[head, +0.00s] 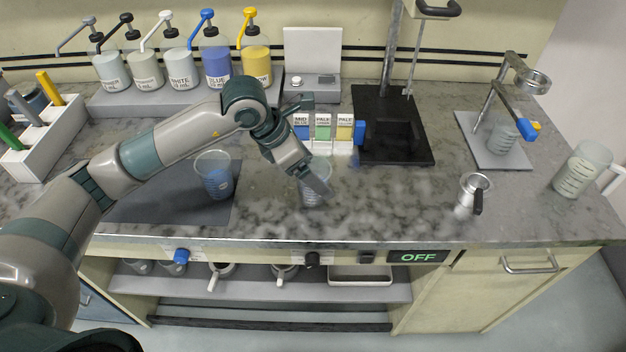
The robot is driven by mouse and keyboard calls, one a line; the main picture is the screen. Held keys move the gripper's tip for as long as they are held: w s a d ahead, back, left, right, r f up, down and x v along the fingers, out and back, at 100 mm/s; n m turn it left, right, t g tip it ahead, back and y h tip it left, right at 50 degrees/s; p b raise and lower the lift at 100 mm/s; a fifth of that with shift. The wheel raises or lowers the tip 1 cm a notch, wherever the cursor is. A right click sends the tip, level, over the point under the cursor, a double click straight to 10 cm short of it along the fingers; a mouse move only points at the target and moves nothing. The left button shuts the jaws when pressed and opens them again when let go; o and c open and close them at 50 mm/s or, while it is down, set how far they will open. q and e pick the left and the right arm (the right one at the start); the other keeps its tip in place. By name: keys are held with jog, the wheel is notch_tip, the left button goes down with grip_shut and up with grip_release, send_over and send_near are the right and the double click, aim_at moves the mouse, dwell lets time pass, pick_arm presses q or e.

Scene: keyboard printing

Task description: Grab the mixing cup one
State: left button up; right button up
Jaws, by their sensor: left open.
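A clear cup (311,196) stands on the marbled counter near the middle, partly hidden by my gripper. A second clear cup (217,183) with blue content stands on the dark mat (165,208) to its left. I see no label telling which is mixing cup one. My left gripper (318,181) points down at the middle cup, its fingers open around or just in front of it; I cannot tell which. It does not hold the cup. My right gripper is not in view.
Several pump bottles (216,65) line the back left. Colour sample cards (322,128) and a black stand base (393,125) are behind the gripper. A small metal pot (471,190) and a large beaker (580,170) stand right.

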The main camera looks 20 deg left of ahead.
pick_arm(q)
jog(key=shift+f, duration=0.1)
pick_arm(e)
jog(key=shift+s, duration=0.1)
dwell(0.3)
pick_arm(q)
jog(key=c, duration=1.3)
jog(key=shift+o, duration=0.2)
jog(key=shift+r, duration=0.25)
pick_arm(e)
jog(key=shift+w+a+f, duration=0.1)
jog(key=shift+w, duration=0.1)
